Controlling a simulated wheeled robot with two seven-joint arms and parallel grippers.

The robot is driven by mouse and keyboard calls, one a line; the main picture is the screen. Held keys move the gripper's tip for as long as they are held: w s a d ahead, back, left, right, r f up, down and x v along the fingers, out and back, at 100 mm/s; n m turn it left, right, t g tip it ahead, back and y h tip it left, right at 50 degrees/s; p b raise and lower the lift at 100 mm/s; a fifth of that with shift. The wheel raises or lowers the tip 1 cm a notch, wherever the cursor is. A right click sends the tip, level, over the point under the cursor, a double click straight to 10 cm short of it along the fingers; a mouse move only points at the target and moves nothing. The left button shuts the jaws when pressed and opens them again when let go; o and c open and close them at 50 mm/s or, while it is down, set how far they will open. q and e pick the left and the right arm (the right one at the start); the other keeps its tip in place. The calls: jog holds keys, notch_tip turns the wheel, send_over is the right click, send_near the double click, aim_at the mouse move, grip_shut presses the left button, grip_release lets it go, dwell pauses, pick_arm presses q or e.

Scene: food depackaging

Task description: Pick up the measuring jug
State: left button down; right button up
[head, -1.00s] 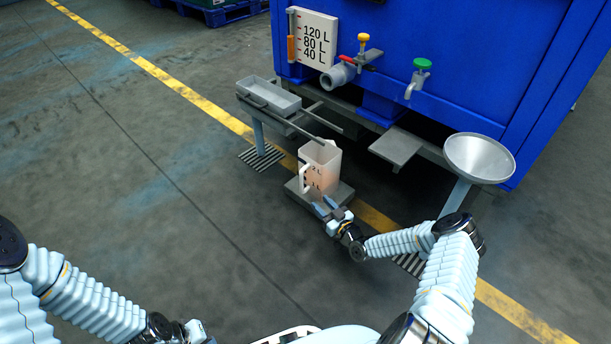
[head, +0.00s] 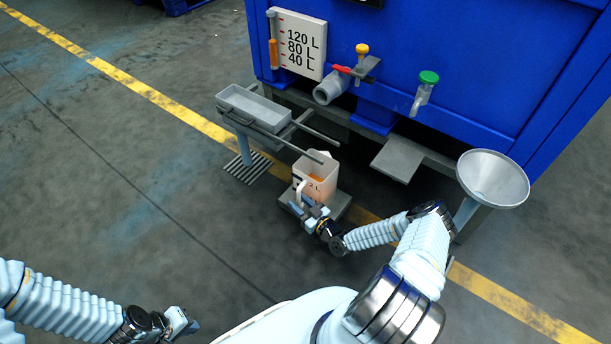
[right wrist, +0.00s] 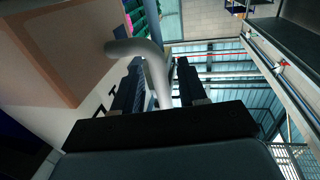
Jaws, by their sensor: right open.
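The measuring jug (head: 324,180) is translucent, with some orange in it and a handle on its left-front side. It stands upright on a small grey platform (head: 340,205). My right gripper (head: 304,205) is at the handle and open. In the right wrist view the pale curved handle (right wrist: 150,52) lies between the two dark fingers, with the jug wall (right wrist: 65,50) to the left. Whether the fingers touch the handle cannot be told. My left gripper (head: 182,323) is low at the left, far from the jug; its jaws are unclear.
A grey tray (head: 255,107) on a stand is left of the jug, and its bar (head: 285,145) reaches close above the jug. The blue tank (head: 450,60) with valves stands behind. A metal funnel (head: 493,178) is at the right. The floor at left is clear.

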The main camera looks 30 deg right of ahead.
jog(key=shift+w, duration=0.15)
grip_shut()
dwell(1.4)
